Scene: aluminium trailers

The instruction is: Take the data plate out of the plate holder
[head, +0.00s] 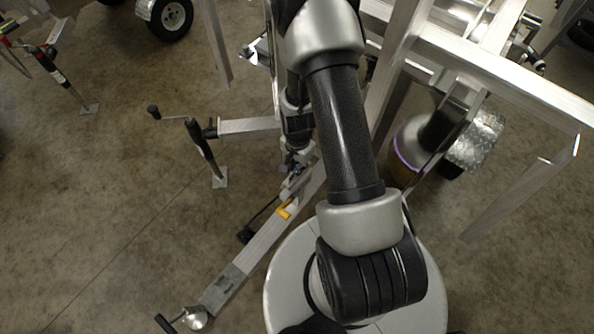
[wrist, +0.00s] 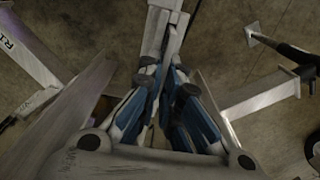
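My gripper (wrist: 165,72) shows in the wrist view with its two blue-and-grey fingers close together at the tips. A narrow pale upright piece (wrist: 157,32) stands right at the fingertips. I cannot tell whether it is the data plate, the plate holder or part of the trailer frame, nor whether the fingers grip it. In the head view my gripper (head: 292,163) is small and partly hidden by my arm, close above the trailer's aluminium tongue. I cannot make out the data plate or the holder there.
The aluminium tongue (head: 245,267) runs down to the left, with a yellow part (head: 285,211) on it. A jack with a crank (head: 203,150) stands left of my arm. Aluminium frame beams (head: 500,72) and a fender (head: 474,141) are on the right. Open floor lies left.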

